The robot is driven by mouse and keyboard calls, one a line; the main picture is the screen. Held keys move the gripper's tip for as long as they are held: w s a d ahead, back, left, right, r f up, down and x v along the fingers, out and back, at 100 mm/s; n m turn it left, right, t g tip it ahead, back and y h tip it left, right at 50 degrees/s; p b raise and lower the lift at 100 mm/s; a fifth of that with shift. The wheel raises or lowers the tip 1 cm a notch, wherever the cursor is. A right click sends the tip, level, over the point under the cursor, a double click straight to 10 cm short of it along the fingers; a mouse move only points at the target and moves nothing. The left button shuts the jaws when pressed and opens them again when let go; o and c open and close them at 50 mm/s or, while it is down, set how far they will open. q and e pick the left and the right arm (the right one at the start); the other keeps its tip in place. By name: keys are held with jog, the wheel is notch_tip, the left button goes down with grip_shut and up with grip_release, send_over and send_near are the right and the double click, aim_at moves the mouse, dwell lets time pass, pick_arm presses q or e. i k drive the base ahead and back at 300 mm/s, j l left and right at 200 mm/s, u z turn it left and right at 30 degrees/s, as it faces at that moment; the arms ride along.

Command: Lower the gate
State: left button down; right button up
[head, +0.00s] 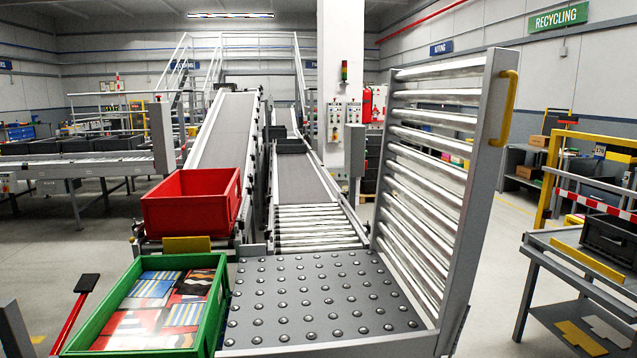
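The gate (432,165) is a grey frame filled with several shiny rollers. It stands raised, nearly upright and leaning slightly outward, at the right side of the ball-transfer table (320,292). A yellow handle (506,108) sits on the outer edge of its frame, near the top. The gate's lower end meets the right edge of the table. Neither of my grippers is in the head view, and nothing is seen touching the gate or its handle.
A green crate (215,318) of colourful packages stands left of the ball table, with a red crate (193,205) behind it. A roller conveyor (318,228) leads away at the back. A grey bench (565,262) with a black bin stands right; open floor lies between it and the gate.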

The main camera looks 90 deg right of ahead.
aim_at(445, 307)
jog(key=z, duration=2.5)
